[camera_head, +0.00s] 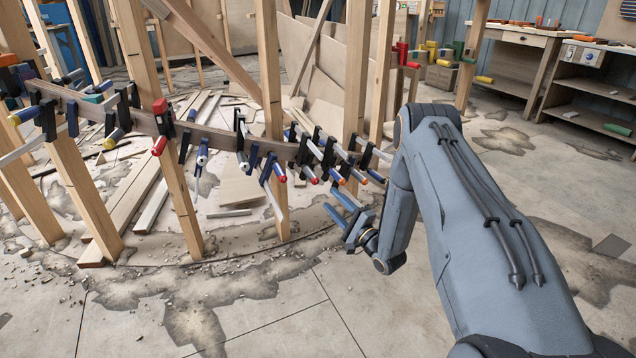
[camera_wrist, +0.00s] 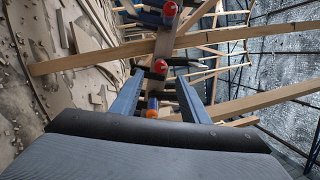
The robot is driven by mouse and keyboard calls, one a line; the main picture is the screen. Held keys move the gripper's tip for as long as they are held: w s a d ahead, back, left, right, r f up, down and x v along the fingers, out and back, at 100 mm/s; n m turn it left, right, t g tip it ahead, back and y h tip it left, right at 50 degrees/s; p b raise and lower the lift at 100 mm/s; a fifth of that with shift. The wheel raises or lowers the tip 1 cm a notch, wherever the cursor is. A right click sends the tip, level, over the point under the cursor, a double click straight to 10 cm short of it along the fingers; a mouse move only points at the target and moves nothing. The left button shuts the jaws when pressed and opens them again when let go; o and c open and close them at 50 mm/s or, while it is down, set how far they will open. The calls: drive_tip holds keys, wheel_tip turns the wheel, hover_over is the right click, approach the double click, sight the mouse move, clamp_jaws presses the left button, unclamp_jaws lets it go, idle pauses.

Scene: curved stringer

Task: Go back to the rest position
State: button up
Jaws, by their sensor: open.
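My gripper (camera_head: 343,208) is open, with two blue fingers, low in front of the right part of the curved wooden stringer (camera_head: 222,137) in the head view. Nothing shows between its fingers in the head view. In the wrist view my gripper (camera_wrist: 160,100) also shows open. Clamp ends with red and orange tips (camera_wrist: 152,106) appear between and beyond its fingers there; I cannot tell whether any touch. My arm reaches in from the lower right of the head view.
Many bar clamps (camera_head: 320,155) hang along the stringer close to my gripper. Upright wooden posts (camera_head: 273,100) stand along it. Boards (camera_head: 150,205) and rubble lie on the floor. Workbenches (camera_head: 520,35) stand at the back right. The front floor (camera_head: 330,310) is largely clear.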

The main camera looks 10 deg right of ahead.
drive_tip(key=w+r+n+g+h, duration=0.3)
drive_tip(key=r+n+h, duration=0.15)
drive_tip(key=r, duration=0.25)
drive_tip(key=s+r+n+g+h, duration=0.3)
drive_tip(key=s+r+n+g, duration=0.1)
drive_tip(key=s, duration=0.2)
drive_tip(key=s+a+r+n+g, duration=0.1)
drive_tip(key=s+r+n+g, duration=0.15)
drive_tip(key=s, duration=0.75)
drive_tip(key=s+a+r+n+g, duration=0.1)
drive_tip(key=s+n+g, duration=0.2)
drive_tip(key=s, duration=0.7)
drive_tip(key=s+a+r+n+g, duration=0.2)
drive_tip(key=s+g, duration=0.1)
drive_tip(key=s, duration=0.8)
drive_tip(key=s+a+r+n+g, duration=0.1)
drive_tip(key=s+a+n, duration=0.3)
drive_tip(key=s+a, duration=0.5)
drive_tip(key=s+a+n+g, duration=0.2)
drive_tip(key=s+a+n, duration=0.25)
drive_tip(key=a, duration=0.75)
drive_tip(key=d+r+m+p, duration=0.4)
drive_tip(key=d+r+p, duration=0.6)
drive_tip(key=r+p, duration=0.3)
drive_tip(key=d+r+m+p, duration=0.4)
drive_tip(key=d+r+p, duration=0.7)
drive_tip(key=r+p, duration=0.3)
drive_tip(key=shift+s+r+h+p, duration=0.25)
drive_tip(key=shift+s+h+p, duration=0.1)
drive_tip(key=shift+p, duration=0.5)
